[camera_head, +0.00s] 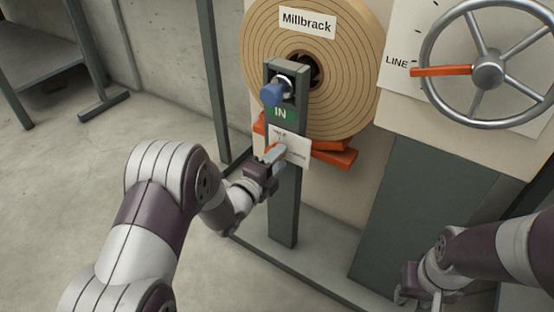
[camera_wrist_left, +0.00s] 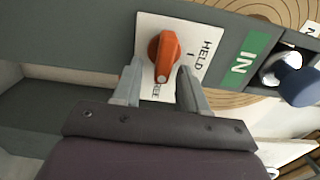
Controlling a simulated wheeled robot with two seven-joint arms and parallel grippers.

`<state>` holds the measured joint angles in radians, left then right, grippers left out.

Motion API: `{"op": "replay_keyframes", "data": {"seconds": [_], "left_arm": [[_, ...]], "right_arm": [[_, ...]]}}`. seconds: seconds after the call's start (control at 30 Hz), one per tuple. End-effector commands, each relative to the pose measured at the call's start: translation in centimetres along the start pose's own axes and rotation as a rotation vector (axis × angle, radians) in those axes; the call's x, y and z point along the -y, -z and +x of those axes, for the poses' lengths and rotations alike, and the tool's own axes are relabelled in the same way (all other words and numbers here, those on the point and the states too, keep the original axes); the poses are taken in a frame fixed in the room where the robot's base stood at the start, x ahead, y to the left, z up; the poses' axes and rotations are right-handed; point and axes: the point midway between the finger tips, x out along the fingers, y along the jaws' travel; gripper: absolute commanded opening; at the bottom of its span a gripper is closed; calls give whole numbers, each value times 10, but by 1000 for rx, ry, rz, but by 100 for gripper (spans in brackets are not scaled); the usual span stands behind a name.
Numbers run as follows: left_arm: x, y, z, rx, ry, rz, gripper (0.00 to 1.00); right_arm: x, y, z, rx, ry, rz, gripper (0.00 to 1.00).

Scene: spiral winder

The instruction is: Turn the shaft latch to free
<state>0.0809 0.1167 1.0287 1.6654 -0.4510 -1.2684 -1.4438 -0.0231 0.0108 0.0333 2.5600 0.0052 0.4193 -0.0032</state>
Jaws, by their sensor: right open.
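The shaft latch is an orange knob (camera_wrist_left: 163,55) on a white plate (camera_head: 300,150) fixed to the grey post (camera_head: 284,215); the knob also shows in the head view (camera_head: 272,148). The plate reads HELD at one side, and partly covered lettering ending in "EE" is at the lower edge of the wrist view. The knob's pale-marked end points towards that lettering. My left gripper (camera_wrist_left: 160,78) is at the plate, its fingers apart on either side of the knob; I see a gap on the left side. My right gripper (camera_head: 418,292) is open and empty, low at the right.
A blue-ended handle (camera_head: 272,94) sits above a green IN sign (camera_head: 280,113) on the post. Behind is a large tan roll (camera_head: 350,65) labelled Millbrack, with orange supports (camera_head: 335,157) under it. A grey handwheel (camera_head: 488,70) with an orange pointer is at the upper right.

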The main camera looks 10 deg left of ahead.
Motion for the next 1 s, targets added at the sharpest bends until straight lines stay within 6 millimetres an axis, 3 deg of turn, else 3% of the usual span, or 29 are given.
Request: {"op": "replay_keyframes", "data": {"seconds": [0.13, 0.23, 0.5, 0.7, 1.0], "left_arm": [[1, 0, -1, 0, 1, 0, 43], [4, -1, -13, 1, -1, 0, 43], [6, -2, -85, 6, -3, -4, 43], [2, -1, -120, 3, 0, -1, 43], [0, 0, -127, 0, 1, 0, 43]], "right_arm": [[0, 0, -2, 0, 0, 0, 43], [0, 1, -10, 0, 0, 0, 43], [0, 5, -43, 0, 0, 0, 43], [0, 6, -52, 0, 0, 0, 43], [0, 6, -52, 0, 0, 0, 43]]}}
